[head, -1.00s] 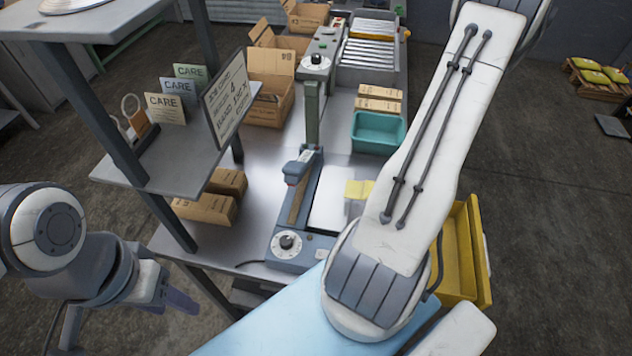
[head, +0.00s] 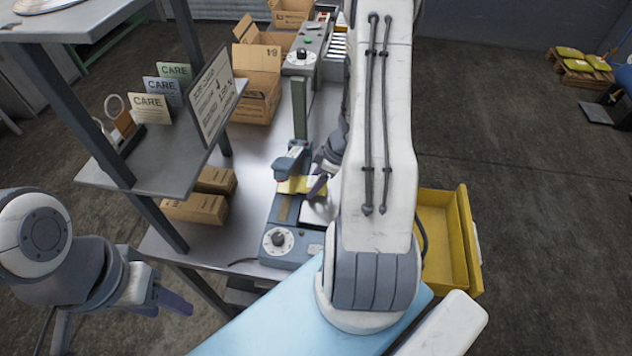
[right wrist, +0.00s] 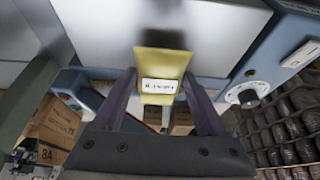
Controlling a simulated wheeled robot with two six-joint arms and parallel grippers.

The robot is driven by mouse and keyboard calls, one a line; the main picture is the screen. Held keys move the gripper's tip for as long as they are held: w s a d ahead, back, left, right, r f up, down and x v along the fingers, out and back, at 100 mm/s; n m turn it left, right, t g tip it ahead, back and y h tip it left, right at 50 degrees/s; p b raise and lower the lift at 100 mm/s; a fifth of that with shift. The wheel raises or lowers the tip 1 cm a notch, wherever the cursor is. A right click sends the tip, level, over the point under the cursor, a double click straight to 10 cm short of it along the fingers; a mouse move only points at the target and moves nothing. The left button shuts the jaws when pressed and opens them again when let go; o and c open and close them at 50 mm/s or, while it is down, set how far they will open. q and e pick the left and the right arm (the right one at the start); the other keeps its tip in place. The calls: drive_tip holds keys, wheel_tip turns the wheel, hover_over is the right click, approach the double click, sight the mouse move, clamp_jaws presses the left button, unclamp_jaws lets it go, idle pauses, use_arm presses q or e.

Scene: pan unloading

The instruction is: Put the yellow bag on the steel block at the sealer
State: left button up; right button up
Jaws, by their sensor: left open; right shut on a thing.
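The yellow bag (head: 297,185) is in my right gripper (head: 317,186), at the sealer's arm. In the right wrist view the bag (right wrist: 163,62) stands between the two fingers, with a white label facing the camera. The sealer (head: 278,243) is a blue-grey machine with a dial. The bright steel block (head: 314,214) lies along its right side, partly hidden by my right arm. The bag is near the block's far left part; I cannot tell whether it touches the block. My left gripper (head: 175,298) is open and empty, off the table's left side.
A shelf (head: 165,165) with cards and a sign stands left of the sealer. Cardboard boxes (head: 195,208) sit beneath it, and open cartons (head: 257,85) stand behind. A yellow bin (head: 440,230) is at the right. My right arm hides much of the table's right side.

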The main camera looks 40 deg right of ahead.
drive_tip(key=shift+f, duration=0.15)
drive_tip(key=shift+f, duration=0.4)
drive_tip(key=o, duration=1.5)
drive_tip(key=shift+o, duration=0.2)
drive_tip(key=shift+r, duration=0.1)
drive_tip(key=shift+r, duration=0.35)
drive_tip(key=p+v, duration=0.4)
drive_tip(key=v, duration=0.8)
